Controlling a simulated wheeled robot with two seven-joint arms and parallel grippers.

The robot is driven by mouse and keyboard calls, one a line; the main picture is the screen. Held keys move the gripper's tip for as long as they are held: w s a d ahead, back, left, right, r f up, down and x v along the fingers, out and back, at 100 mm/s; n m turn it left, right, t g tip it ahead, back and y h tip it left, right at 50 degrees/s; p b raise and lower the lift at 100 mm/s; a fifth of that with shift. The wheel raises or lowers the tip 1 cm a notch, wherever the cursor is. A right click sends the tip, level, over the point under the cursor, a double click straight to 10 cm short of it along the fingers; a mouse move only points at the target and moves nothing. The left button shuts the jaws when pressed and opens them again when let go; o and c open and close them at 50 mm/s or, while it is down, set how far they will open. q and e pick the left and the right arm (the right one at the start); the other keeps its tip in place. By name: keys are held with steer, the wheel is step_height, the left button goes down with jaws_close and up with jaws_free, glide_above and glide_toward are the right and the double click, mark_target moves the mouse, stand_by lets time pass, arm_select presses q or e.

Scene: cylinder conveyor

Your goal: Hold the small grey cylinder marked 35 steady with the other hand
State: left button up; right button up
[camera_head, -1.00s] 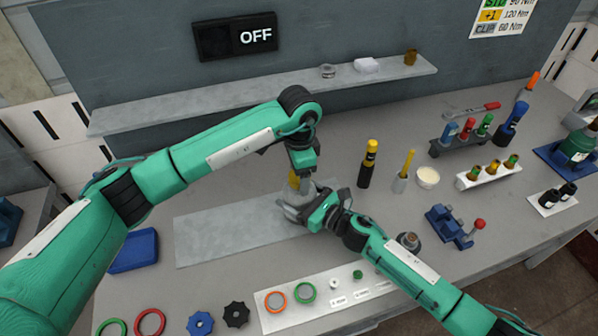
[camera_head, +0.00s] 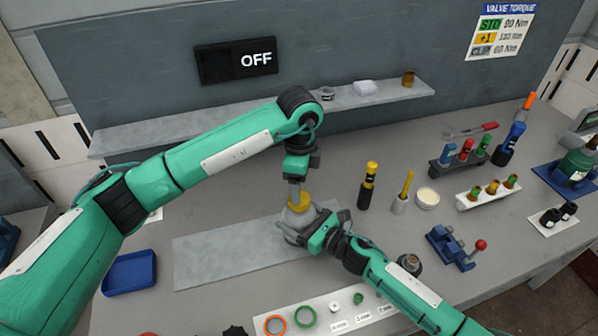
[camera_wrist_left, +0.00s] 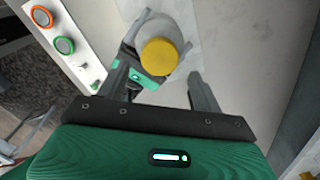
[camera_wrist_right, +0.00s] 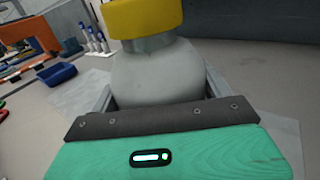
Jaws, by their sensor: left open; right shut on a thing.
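The small grey cylinder (camera_head: 297,217) stands upright on the grey mat (camera_head: 215,253), with a yellow cap (camera_head: 299,199) on top. I cannot read a 35 on it. In the right wrist view the grey body (camera_wrist_right: 158,75) fills the space between the jaws, with the yellow cap (camera_wrist_right: 145,17) above. My right gripper (camera_head: 300,230) is shut on the grey body from the right. My left gripper (camera_head: 298,185) is just above the yellow cap. In the left wrist view its open fingers (camera_wrist_left: 155,85) point down past the cap (camera_wrist_left: 159,57), not touching it as far as shows.
A white strip with rings (camera_head: 320,312) lies at the front. A blue tray (camera_head: 129,272) is at left. A black and yellow tool (camera_head: 367,186), a blue clamp (camera_head: 450,247) and racks of small parts stand to the right. A shelf (camera_head: 230,112) runs along the back panel.

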arm_select(q)
steer(key=m, duration=0.6)
steer(key=shift+r, duration=0.25)
steer(key=m, duration=0.6)
steer(key=shift+r+m, duration=0.25)
steer(key=shift+m, duration=0.05)
steer(key=m, duration=0.6)
steer(key=shift+r+m, duration=0.2)
steer(key=shift+m, duration=0.1)
steer(key=m, duration=0.3)
steer(key=shift+r, duration=0.1)
steer(key=m, duration=0.4)
steer(key=shift+r+m, duration=0.2)
steer(key=shift+m, duration=0.1)
steer(key=m, duration=0.4)
steer(key=shift+r+m, duration=0.15)
steer(key=shift+m, duration=0.15)
steer(key=m, duration=0.3)
steer(key=shift+r, duration=0.1)
steer(key=m, duration=0.4)
steer(key=shift+r+m, duration=0.15)
steer(key=shift+m, duration=0.25)
steer(key=m, duration=0.3)
steer(key=shift+r+m, duration=0.1)
steer(key=shift+m, duration=0.3)
steer(key=shift+f+m, duration=0.3)
steer(key=shift+f, duration=0.05)
step_height(320, 180, down, 7)
steer(key=shift+f, duration=0.15)
